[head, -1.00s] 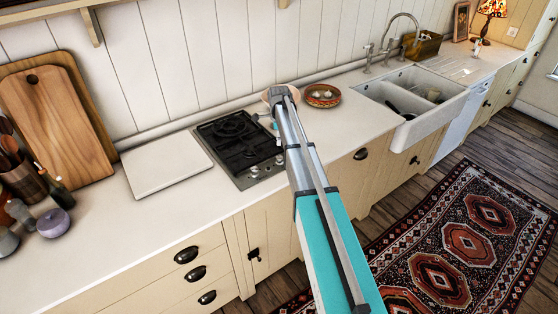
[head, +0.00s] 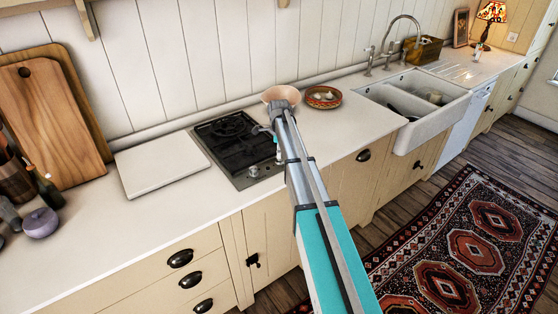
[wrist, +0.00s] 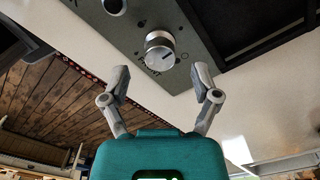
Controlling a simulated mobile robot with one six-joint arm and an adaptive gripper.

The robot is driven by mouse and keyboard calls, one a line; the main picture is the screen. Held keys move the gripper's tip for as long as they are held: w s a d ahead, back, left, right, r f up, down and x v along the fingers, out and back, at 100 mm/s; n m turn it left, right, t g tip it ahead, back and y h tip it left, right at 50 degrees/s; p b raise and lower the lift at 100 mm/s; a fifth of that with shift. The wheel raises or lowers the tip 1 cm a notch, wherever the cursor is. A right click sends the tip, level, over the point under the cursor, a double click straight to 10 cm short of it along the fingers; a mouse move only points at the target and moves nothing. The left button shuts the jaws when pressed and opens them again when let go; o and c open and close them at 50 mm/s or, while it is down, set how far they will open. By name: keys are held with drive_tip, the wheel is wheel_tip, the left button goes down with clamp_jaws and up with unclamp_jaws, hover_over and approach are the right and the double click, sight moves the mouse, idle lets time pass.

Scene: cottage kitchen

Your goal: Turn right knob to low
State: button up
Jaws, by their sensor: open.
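The right knob (wrist: 160,50) is a silver round knob with a dark pointer line, near the corner of the hob's metal control panel in the wrist view. Small print on the panel beside it is too blurred to read. My gripper (wrist: 160,72) is open and empty, one finger on each side and a little short of the knob, with no contact visible. The left knob (wrist: 114,5) is cut by the top edge of the wrist view. In the head view the hob (head: 234,145) sits in the counter, and my arm hides its right front corner with the right knob.
A pale slab (head: 160,162) lies left of the hob. The sink (head: 415,105) is farther right. The counter front is clear.

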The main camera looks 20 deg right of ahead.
drive_tip(key=shift+f+b, duration=1)
drive_tip(key=shift+f, duration=0.35)
clamp_jaws()
